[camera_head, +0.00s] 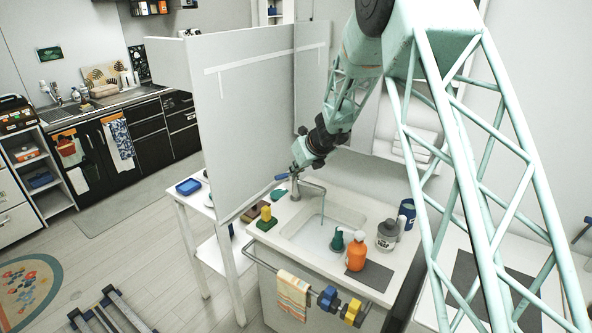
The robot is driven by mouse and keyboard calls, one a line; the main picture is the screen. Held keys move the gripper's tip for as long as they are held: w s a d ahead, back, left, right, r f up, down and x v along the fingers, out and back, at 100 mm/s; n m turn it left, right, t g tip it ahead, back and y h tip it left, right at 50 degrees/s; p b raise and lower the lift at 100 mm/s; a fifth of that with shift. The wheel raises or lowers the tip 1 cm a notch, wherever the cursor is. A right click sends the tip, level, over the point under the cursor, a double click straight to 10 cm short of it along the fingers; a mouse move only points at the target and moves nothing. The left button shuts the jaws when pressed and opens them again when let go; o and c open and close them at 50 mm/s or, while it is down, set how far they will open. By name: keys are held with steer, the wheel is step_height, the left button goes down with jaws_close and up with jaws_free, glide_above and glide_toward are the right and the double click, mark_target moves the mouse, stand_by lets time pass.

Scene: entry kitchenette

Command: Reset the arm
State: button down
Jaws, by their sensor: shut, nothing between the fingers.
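My arm reaches down from the top of the picture, its pale green lattice links crossing the right half. Its wrist ends above the back left corner of the sink (297,228). My gripper (294,176) is small and partly merged with the faucet behind it. It looks shut, with nothing seen in it. The faucet (312,186) has a blue-tipped lever (281,177) pointing left, close to my gripper. I cannot tell whether they touch. A thin bluish line falls from the spout into the basin, and looks like running water.
A tall grey partition (245,120) stands close left of my wrist. An orange bottle (356,252), a grey soap jar (387,236) and a dark blue cup (407,212) stand right of the basin. A towel (293,295) hangs on the front rail. Open floor lies left.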

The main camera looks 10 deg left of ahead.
steer(key=s+d+r+n+b, duration=0.1)
steer(key=s+d+r+n, duration=0.35)
steer(key=s+r, duration=0.5)
steer(key=s+d+r+n+g+b, duration=0.1)
steer(key=s+d+r+n, duration=0.2)
steer(key=s+r+n, duration=0.45)
steer(key=s+d+r+n+b, duration=0.1)
steer(key=s+d+r+n, duration=0.2)
steer(key=s+r, duration=0.8)
steer(key=s+d+f+n+h, duration=0.1)
steer(key=s+d+n, duration=0.3)
steer(key=s, duration=1)
steer(key=s+d+f+n+g+h+b, duration=0.1)
steer(key=s+d+n, duration=0.4)
steer(key=s+d, duration=0.5)
steer(key=s+d+f+n+h+b, duration=0.1)
steer(key=s+d+n, duration=0.3)
steer(key=s, duration=1.5)
steer(key=d+h, duration=0.1)
steer(key=d, duration=0.2)
steer(key=shift+s+d+f+n+h, duration=0.15)
steer(key=shift+d+f+n+h, duration=0.15)
steer(key=shift+d+n, duration=0.1)
steer(key=shift+a, duration=0.1)
